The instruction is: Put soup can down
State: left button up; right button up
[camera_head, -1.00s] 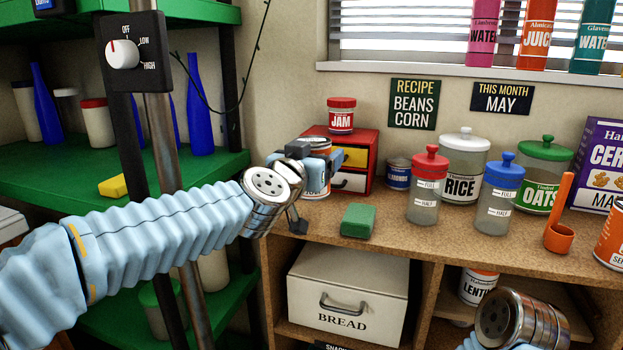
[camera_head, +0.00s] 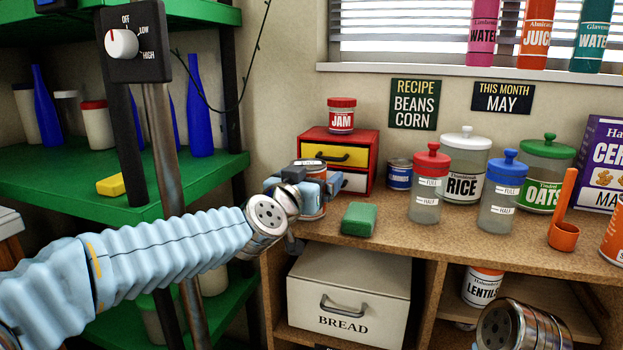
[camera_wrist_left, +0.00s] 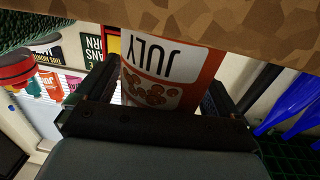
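The soup can (camera_head: 313,205), orange and white, is upright at the counter's left end, in front of the small drawer unit. My left gripper (camera_head: 306,187) is around it and hides much of it in the head view. In the left wrist view the can (camera_wrist_left: 160,80) appears upside down, with JULY on its label, between the two fingers of my left gripper (camera_wrist_left: 155,95). The can's base is at or very near the counter (camera_wrist_left: 190,22); I cannot tell whether it touches. My right gripper is out of view; only part of the right arm shows at lower right.
A green block (camera_head: 359,219) lies just right of the can. The drawer unit (camera_head: 318,143) with a jam jar (camera_head: 341,116) on top stands behind. A small blue can (camera_head: 399,174) and canisters stand farther right. The counter's front middle (camera_head: 440,240) is clear.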

pick_arm(q)
jog(key=shift+r, duration=0.1)
jog(key=shift+s, duration=0.1)
jog(key=v, duration=1.1)
jog(key=shift+s+a, duration=0.2)
jog(key=shift+s, duration=0.15)
